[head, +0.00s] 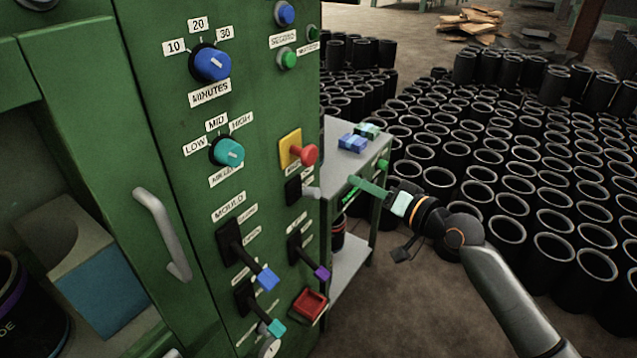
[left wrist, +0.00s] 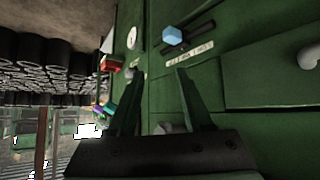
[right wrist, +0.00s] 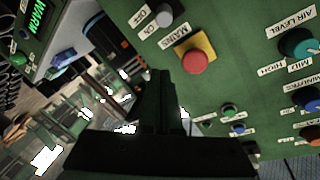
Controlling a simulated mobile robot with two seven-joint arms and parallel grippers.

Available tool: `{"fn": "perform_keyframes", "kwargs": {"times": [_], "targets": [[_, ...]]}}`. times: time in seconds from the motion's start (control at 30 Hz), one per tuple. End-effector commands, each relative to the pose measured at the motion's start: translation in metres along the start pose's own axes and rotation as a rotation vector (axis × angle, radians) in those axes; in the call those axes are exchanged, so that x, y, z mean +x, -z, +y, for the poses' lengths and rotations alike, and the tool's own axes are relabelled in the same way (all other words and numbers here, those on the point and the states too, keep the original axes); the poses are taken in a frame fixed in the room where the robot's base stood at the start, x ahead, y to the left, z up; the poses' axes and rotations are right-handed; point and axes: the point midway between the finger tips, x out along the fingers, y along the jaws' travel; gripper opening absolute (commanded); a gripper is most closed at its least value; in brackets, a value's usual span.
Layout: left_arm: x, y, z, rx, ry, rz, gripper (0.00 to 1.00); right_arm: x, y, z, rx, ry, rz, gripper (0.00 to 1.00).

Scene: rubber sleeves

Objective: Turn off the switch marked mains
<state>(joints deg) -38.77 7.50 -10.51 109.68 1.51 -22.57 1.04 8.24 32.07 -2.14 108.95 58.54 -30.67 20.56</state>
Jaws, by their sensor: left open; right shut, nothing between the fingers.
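The mains switch has a grey lever (head: 310,192) on a black plate, on the green panel below a red mushroom button (head: 306,154) with a yellow backing. In the right wrist view, its grey end (right wrist: 160,18) is at the top, beside labels reading ON and MAINS. The red button (right wrist: 196,61) sits close by. My right gripper (head: 356,184) is shut and empty, to the right of the lever and apart from it. In the right wrist view its fingers (right wrist: 160,75) point toward the panel. My left gripper (left wrist: 160,72) is open and empty, near the panel's lower part; the head view does not show it clearly.
Below are levers with blue (head: 267,279), purple (head: 322,272) and teal (head: 276,327) ends, and a red square switch (head: 309,305). A door handle (head: 163,234) projects at left. A grey table (head: 362,172) stands behind my right gripper. Many black sleeves (head: 490,150) cover the floor.

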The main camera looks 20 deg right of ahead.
Motion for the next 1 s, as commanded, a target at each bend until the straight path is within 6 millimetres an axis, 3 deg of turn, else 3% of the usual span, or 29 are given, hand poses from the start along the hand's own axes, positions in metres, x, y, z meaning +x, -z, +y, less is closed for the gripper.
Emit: {"fn": "perform_keyframes", "kwargs": {"times": [0.27, 0.83, 1.0], "targets": [[-0.001, -0.001, 0.001, 0.0, -0.001, -0.003, 0.5, 0.008, 0.0, 0.0, 0.001, 0.0, 0.002, 0.0], [-0.002, 0.0, 0.001, 0.0, -0.001, -0.003, 0.5, 0.1, 0.0, 0.0, 0.0, 0.0, 0.001, 0.0], [-0.006, 0.004, 0.001, 0.0, -0.001, -0.004, 0.5, 0.093, -0.022, 0.0, 0.0, -0.002, -0.003, 0.0]]}}
